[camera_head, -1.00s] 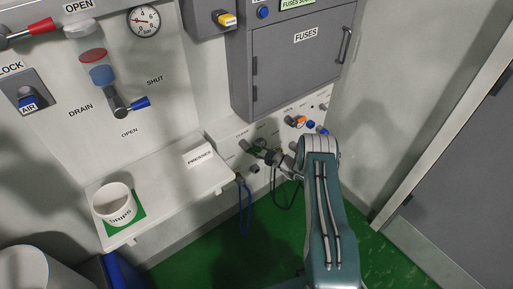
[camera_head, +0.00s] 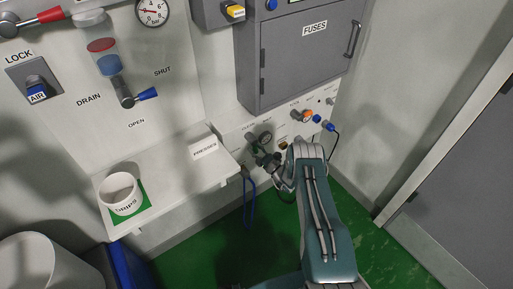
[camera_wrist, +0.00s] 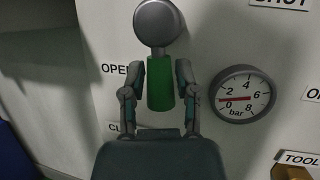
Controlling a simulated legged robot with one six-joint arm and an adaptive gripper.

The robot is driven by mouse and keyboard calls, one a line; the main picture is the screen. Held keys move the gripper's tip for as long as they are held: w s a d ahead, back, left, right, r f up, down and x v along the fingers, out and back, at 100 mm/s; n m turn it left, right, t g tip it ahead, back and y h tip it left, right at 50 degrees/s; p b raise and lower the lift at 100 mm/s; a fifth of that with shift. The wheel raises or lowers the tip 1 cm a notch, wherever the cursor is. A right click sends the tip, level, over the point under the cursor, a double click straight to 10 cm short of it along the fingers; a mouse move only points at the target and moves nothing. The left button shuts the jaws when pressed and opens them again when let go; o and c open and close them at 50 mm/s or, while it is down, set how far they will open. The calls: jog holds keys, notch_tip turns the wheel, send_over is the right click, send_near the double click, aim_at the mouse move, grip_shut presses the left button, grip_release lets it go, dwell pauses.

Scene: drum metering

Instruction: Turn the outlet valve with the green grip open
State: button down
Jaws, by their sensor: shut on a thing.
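The green grip (camera_wrist: 160,85) hangs down from a round grey valve hub (camera_wrist: 158,22) in the wrist view. My gripper (camera_wrist: 161,92) has one finger on each side of the grip and is shut on it. An OPEN label (camera_wrist: 114,68) is left of the grip, and a partly hidden label starting with CL (camera_wrist: 121,127) is lower left. In the head view my gripper (camera_head: 266,160) is at the low wall panel under the fuse cabinet. The grip is too small and covered there to make out clearly.
A round bar gauge (camera_wrist: 243,93) sits close to the right of the grip. A shelf (camera_head: 170,185) with a white cup (camera_head: 121,194) juts out to the left. A blue cord loop (camera_head: 249,200) hangs near my gripper. The grey fuse cabinet (camera_head: 300,65) is above.

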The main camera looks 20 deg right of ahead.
jog(key=shift+a+m+t, duration=0.2)
jog(key=shift+m+t, duration=0.1)
jog(key=shift+m, duration=0.5)
jog(key=shift+c, duration=1.8)
grip_release()
jog(key=v, duration=1.2)
jog(key=shift+a, duration=0.1)
